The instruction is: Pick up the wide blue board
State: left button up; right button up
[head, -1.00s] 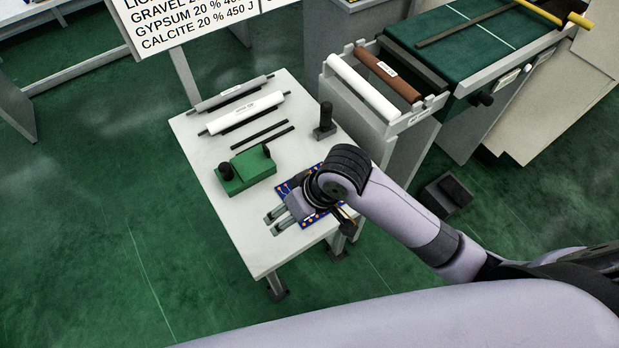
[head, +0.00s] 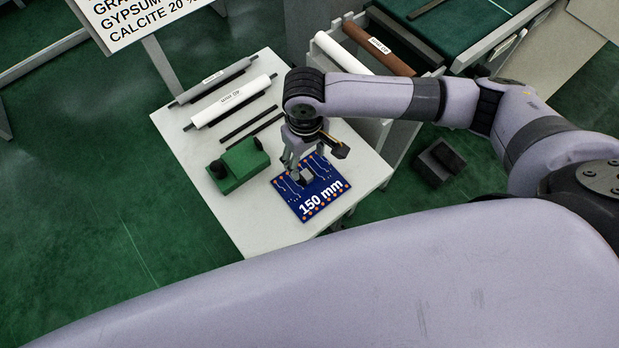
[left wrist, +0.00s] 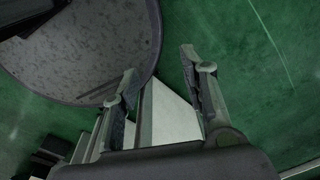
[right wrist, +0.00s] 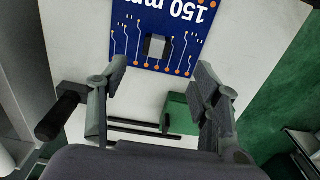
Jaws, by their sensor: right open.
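The wide blue board (head: 318,196), marked "150 mm", lies flat on the white table (head: 185,149), near the table's front right. It has orange dots, white traces and a grey block (head: 306,176) on top. My right gripper (head: 297,172) is over the board's far edge, pointing down, open and empty. In the right wrist view the board (right wrist: 165,25) shows beyond the open fingers (right wrist: 160,80), its grey block roughly midway between them. I cannot tell the exact height of the fingers above it. My left gripper (left wrist: 160,75) shows in the left wrist view, open and empty, away from the board.
A green block with black knobs (head: 240,165) stands left of the board. White (head: 230,101) and grey (head: 210,81) rollers and thin black bars (head: 249,127) lie farther back. A machine with white and brown rollers (head: 378,50) stands behind on the right.

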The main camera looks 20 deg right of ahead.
send_over(310, 178)
jog(key=f, duration=0.4)
jog(key=shift+w+a+f+p, duration=0.3)
jog(key=shift+w+a+f, duration=0.05)
jog(key=shift+w+a, duration=0.05)
jog(key=shift+s+f, duration=0.1)
jog(key=shift+f, duration=0.35)
jog(key=shift+s+d+f+p, duration=0.1)
jog(key=shift+f+p, duration=0.25)
jog(key=f, duration=0.2)
jog(key=f+p, duration=0.1)
jog(key=shift+s+d+f, duration=0.25)
jog(key=shift+f, duration=0.5)
pick_arm(q)
jog(key=shift+w+d+r, duration=0.1)
jog(key=shift+w+r, duration=0.3)
jog(key=shift+r, duration=0.3)
jog(key=shift+w+d+r, duration=0.1)
jog(key=shift+w+r, duration=0.3)
jog(key=shift+r, duration=0.3)
pick_arm(e)
grip_shut()
